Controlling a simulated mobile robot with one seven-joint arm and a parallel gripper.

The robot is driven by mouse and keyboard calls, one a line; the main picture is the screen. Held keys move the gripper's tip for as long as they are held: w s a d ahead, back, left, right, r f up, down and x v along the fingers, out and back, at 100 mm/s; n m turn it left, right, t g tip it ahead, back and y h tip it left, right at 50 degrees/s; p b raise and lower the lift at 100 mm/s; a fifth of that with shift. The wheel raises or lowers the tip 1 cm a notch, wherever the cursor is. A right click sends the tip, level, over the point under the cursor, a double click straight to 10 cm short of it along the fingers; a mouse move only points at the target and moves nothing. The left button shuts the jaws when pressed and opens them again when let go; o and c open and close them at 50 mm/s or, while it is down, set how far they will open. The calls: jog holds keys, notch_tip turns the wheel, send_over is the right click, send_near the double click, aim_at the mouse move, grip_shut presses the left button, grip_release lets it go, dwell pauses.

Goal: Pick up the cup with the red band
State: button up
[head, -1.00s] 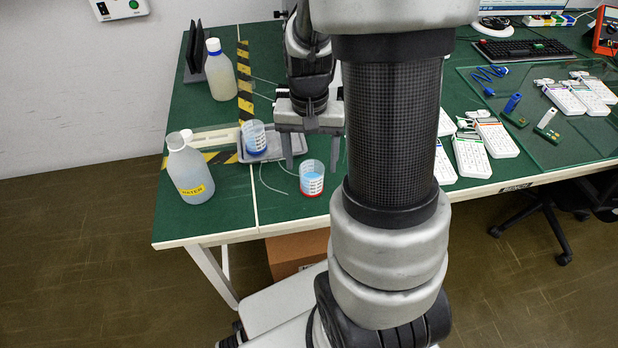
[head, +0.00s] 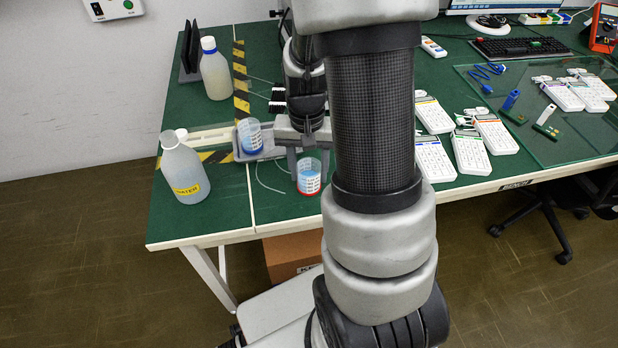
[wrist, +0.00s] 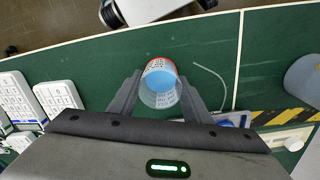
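The cup with the red band (head: 309,178) stands upright on the green table near its front edge. It is clear, with light blue content and a red band at its base. In the wrist view the cup (wrist: 160,83) is between the two fingers of my gripper (wrist: 159,80), with narrow gaps at its sides. My gripper also shows in the head view (head: 308,160), low over the table behind the cup. It is open; I see no clear grip on the cup. My arm hides part of the gripper.
A cup with blue content (head: 250,137) stands at the grey tray (head: 271,148), left of my gripper. A water bottle (head: 184,172) is farther left, and another bottle (head: 215,72) stands behind. White keypads (head: 434,158) lie right of my arm. A thin pale cable (head: 264,178) lies near the cup.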

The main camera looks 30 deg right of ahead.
jog(key=shift+r, duration=0.1)
jog(key=shift+c, duration=0.2)
notch_tip(320, 180, up, 8)
jog(key=p, duration=0.3)
notch_tip(320, 180, up, 3)
jog(key=p, duration=0.5)
send_over(268, 141)
jog(key=s+d, duration=0.4)
jog(key=shift+w+a+f+b, duration=0.1)
jog(key=shift+w+f+b, duration=0.2)
jog(key=shift+f, duration=1.45)
jog(key=shift+w+f+b, duration=0.2)
jog(key=shift+w+f, duration=0.2)
jog(key=shift+f, duration=1.35)
jog(key=shift+w+a+f+b, duration=0.1)
jog(key=shift+w+f+b, duration=0.2)
jog(key=shift+f, duration=1.45)
